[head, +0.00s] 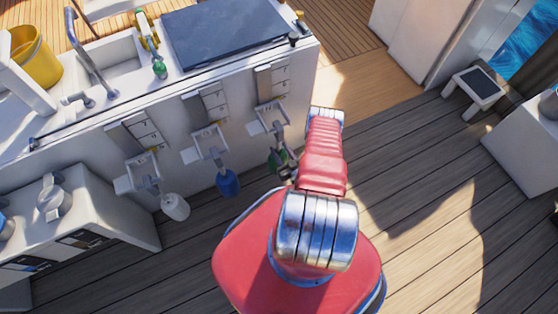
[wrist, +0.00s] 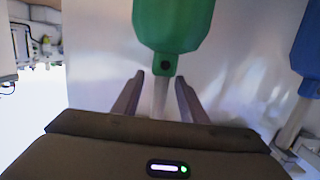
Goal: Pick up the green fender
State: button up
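The green fender (head: 275,162) hangs below the right-hand bracket on the white cabinet side in the head view, partly hidden by my gripper. In the wrist view the green fender (wrist: 173,25) is at the top centre, with its narrow end and dark hole toward my gripper (wrist: 160,78). My gripper is open. Its two fingers stand on either side of a pale strap or rope that runs on from the fender's narrow end. I see a gap beside each finger, and neither seems to touch the fender.
A blue fender (head: 228,183) and a white fender (head: 175,207) hang from similar brackets to the left. The blue fender also shows at the right of the wrist view (wrist: 306,50). A white counter with a sink (head: 110,75) stands above. Wooden deck (head: 420,190) is open at right.

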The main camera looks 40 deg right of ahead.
dwell(0.3)
jog(key=shift+x, duration=2.65)
jog(key=shift+a+r, duration=0.1)
grip_shut()
